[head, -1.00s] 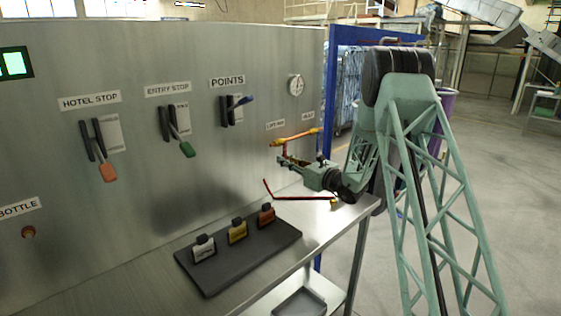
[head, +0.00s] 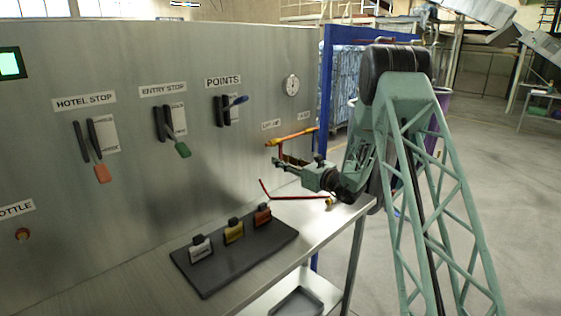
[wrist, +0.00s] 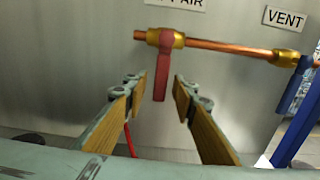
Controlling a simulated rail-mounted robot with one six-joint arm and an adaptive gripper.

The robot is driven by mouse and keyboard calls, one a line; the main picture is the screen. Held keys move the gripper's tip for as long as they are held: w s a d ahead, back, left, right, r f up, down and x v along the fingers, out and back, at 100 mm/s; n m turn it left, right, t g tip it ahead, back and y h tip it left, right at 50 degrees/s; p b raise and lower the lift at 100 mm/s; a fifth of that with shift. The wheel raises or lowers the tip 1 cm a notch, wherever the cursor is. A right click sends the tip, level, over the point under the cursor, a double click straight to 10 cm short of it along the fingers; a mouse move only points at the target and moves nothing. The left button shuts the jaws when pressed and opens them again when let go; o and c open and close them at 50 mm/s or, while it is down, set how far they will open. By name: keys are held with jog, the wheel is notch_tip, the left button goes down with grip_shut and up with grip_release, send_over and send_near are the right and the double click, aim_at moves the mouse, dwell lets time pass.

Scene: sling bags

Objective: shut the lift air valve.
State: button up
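The lift air valve is a brass body (wrist: 165,38) on a horizontal copper pipe (wrist: 225,49) under a partly cut-off label ending in "AIR" (wrist: 188,3). Its red lever (wrist: 162,70) hangs straight down, across the pipe. My gripper (wrist: 160,84) is open, with the lever showing between its two wood-coloured fingers; I cannot tell whether either touches it. In the head view my gripper (head: 278,163) is just below the pipe (head: 292,138) at the right end of the metal panel.
A vent valve with a blue handle (wrist: 298,92) is right of the lift air valve, under the "VENT" label (wrist: 284,18). A thin red rod (head: 295,197) lies on the bench below. A black tray (head: 215,268) holds three tagged blocks. Hotel stop, entry stop and points levers are further left.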

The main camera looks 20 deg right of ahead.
jog(key=v, duration=1.1)
jog(key=shift+s+a, duration=0.1)
dwell(0.4)
